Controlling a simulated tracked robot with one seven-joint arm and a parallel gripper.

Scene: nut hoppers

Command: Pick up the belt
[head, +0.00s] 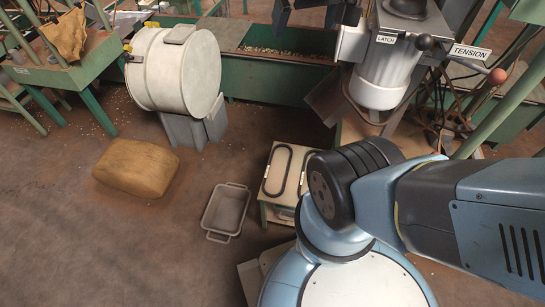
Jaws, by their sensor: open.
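The belt (267,171) is a dark, narrow, elongated loop. It lies flat on the pale top of a small stand (283,154) in the middle of the head view, left of my black wheel-like arm joint. A second dark curved strip (304,160) shows on the same top to its right, partly hidden by my arm; I cannot tell whether it is a separate loop. My blue-and-black arm fills the lower right and runs out of the picture at the right edge. I cannot make out my gripper in this view, and nothing visible is touching the belt.
A grey bin (226,210) stands on the floor left of the stand. A brown sack (136,167) and a white drum (172,72) are farther left. Behind the stand is a machine (384,77) with LATCH and TENSION labels. Green troughs (262,78) line the back. The lower-left floor is clear.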

